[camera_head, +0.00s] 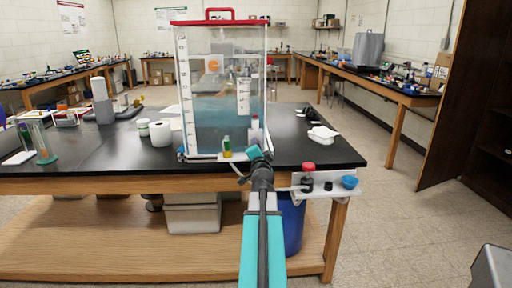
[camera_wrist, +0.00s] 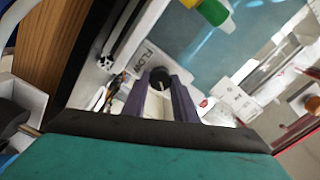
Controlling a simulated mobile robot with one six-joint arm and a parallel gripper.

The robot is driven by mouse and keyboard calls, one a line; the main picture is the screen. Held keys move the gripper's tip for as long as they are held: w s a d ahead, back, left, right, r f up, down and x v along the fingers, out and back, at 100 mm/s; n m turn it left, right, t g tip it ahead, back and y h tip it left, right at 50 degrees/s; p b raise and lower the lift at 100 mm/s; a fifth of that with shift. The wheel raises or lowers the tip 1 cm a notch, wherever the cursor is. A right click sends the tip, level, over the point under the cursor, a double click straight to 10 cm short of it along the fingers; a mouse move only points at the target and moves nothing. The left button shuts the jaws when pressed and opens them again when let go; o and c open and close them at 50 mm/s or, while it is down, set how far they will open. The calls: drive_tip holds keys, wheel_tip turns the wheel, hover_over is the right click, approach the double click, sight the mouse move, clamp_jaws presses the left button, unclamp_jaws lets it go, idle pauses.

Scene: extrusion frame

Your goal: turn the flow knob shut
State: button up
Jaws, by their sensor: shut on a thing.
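The flow knob (camera_wrist: 160,77) is a small round black knob with a pale mark on its face, seen in the wrist view beside a white label reading FLOW (camera_wrist: 149,57). My gripper (camera_wrist: 161,92) has its two dark fingers on either side of the knob, shut on it. In the head view my gripper (camera_head: 258,155) reaches the lower front edge of a clear tank (camera_head: 222,110) with a red lid and bluish water. The knob is hidden there behind my gripper and arm.
The tank stands on a black-topped bench (camera_head: 310,154). A green and yellow fitting (camera_head: 227,147) sits left of my gripper. A small white shelf (camera_head: 325,185) with a red-capped bottle (camera_head: 308,177) and a blue bowl (camera_head: 349,182) is at right.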

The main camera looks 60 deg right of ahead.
drive_tip(key=m+p, duration=0.2)
drive_tip(key=m, duration=0.8)
drive_tip(key=shift+d+m, duration=0.15)
drive_tip(key=shift+m, duration=0.25)
drive_tip(key=shift+p, duration=0.3)
drive_tip(key=o, duration=1.1)
drive_tip(key=shift+c, duration=0.2)
drive_tip(key=shift+f, duration=0.1)
drive_tip(key=shift+a, duration=0.25)
